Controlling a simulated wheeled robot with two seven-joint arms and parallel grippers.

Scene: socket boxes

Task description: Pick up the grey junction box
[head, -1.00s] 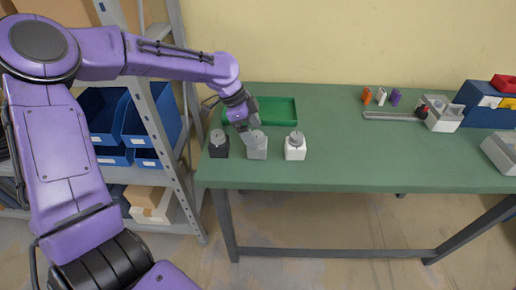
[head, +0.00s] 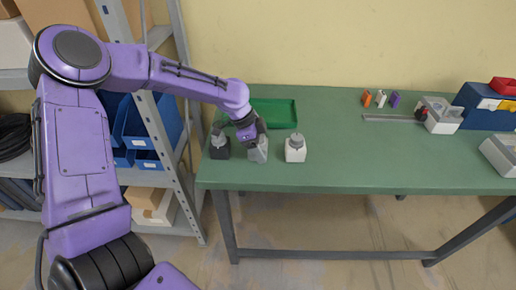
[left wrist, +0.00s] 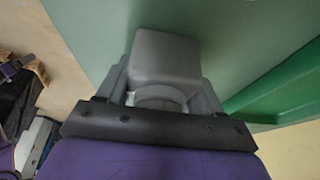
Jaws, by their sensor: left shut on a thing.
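The grey junction box (head: 258,151) is at the front left part of the green table, between a dark box (head: 219,146) and a white box (head: 295,149). My left gripper (head: 255,138) is shut on it from above and behind. The grey box looks slightly tilted in the head view. In the left wrist view the grey box (left wrist: 166,62) sits between the two fingers, with its round top part near the palm. Whether its base touches the table cannot be told. My right gripper is not in view.
A green tray (head: 285,113) lies just behind the boxes. Small orange, white and purple pieces (head: 381,99) and a grey rail (head: 390,118) lie farther right. The table's middle (head: 350,155) is clear.

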